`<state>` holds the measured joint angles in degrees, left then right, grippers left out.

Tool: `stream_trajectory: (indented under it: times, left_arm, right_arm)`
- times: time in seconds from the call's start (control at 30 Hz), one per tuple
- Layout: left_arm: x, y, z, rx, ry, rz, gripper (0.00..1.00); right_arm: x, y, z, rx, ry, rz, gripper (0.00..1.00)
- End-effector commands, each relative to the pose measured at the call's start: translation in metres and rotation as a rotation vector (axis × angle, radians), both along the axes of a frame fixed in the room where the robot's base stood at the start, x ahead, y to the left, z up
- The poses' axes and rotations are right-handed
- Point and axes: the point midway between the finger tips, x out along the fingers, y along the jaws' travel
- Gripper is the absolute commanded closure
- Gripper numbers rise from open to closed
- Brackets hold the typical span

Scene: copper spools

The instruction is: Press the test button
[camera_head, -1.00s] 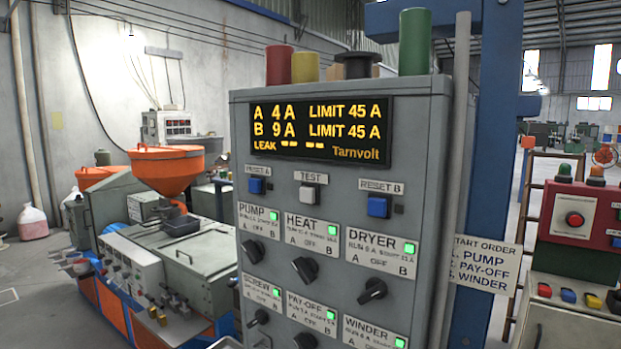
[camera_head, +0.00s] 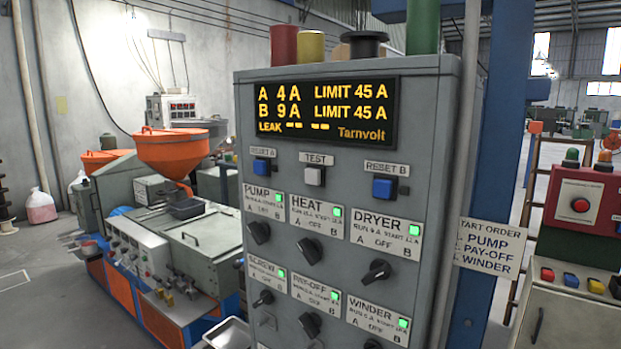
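The test button (camera_head: 314,176) is a pale grey square button under a label reading TEST (camera_head: 317,159). It sits on the front of a grey control cabinet (camera_head: 440,200), between the blue RESET A button (camera_head: 262,166) and the blue RESET B button (camera_head: 383,188). The display (camera_head: 323,112) above reads A 4 A and B 9 A, each with LIMIT 45 A, and LEAK with dashes. Neither of my grippers shows in the head view, and nothing covers the test button.
Below the buttons are several black rotary knobs (camera_head: 311,251) with lit green lamps. A metal tray (camera_head: 230,333) is low at the cabinet's left. An orange-hopper machine (camera_head: 170,150) stands left. A start-order sign (camera_head: 489,248) and red control box (camera_head: 583,205) are at right.

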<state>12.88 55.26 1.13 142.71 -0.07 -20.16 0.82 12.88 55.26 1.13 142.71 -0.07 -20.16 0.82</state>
Motion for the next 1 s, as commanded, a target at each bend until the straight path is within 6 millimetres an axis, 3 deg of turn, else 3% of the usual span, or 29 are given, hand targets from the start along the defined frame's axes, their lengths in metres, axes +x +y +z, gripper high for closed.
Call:
stream_trajectory:
  times: [0.07, 0.43, 1.0]
  left_arm:
    - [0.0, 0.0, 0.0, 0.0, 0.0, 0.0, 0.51]
    - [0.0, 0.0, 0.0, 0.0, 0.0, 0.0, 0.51]
    - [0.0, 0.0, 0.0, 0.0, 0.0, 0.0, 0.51]
  right_arm:
    - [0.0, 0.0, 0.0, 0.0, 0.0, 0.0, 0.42]
    - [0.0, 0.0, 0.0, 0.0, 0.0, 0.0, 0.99]
    - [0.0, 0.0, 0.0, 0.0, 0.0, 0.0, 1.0]
